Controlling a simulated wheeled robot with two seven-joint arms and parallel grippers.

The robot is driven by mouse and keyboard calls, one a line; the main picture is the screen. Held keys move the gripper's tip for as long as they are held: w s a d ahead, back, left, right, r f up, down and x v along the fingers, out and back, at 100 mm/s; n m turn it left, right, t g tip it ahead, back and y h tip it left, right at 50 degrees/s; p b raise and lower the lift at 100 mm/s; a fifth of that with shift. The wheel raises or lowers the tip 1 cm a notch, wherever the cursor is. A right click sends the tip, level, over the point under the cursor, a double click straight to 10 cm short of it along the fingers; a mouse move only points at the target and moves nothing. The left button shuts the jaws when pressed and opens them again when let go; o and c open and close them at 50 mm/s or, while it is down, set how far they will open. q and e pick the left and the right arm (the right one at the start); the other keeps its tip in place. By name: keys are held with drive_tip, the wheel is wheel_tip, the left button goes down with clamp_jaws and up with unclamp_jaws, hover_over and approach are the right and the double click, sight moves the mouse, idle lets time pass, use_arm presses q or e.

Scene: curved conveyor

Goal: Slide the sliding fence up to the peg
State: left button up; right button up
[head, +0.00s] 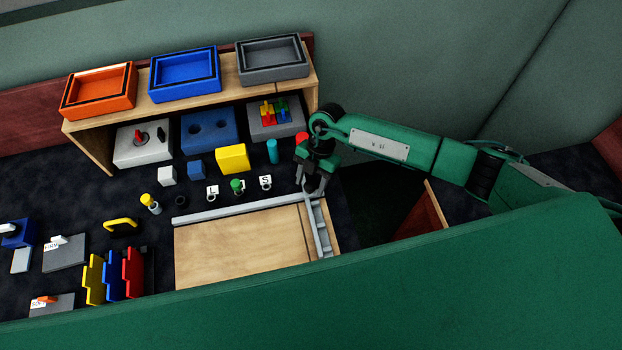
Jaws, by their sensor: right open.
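A long light-grey bar (240,207), which looks like the sliding fence, lies along the far edge of a wooden board (240,245). A short grey rail (320,230) runs down the board's right side. My right gripper (312,187) is open, pointing down at the far right corner, by the bar's right end and the rail's top. I cannot tell whether it touches either. I cannot tell which thing is the peg; a yellow-topped grey post (150,203) and a small black cylinder (180,201) stand left of the bar. My left gripper is not in view.
A wooden shelf (185,105) with orange, blue and grey trays stands behind. Yellow (232,158) and blue blocks, a teal cylinder (272,151) and letter tags lie in front of it. Coloured slotted plates (112,276) stand left of the board. A green surface covers the front.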

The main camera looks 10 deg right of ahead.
clamp_jaws()
drive_tip(key=a+b, duration=0.2)
drive_tip(key=a, duration=1.5)
drive_tip(key=shift+a, duration=0.25)
drive_tip(key=shift+r, duration=0.1)
unclamp_jaws()
drive_tip(key=shift+d, duration=0.1)
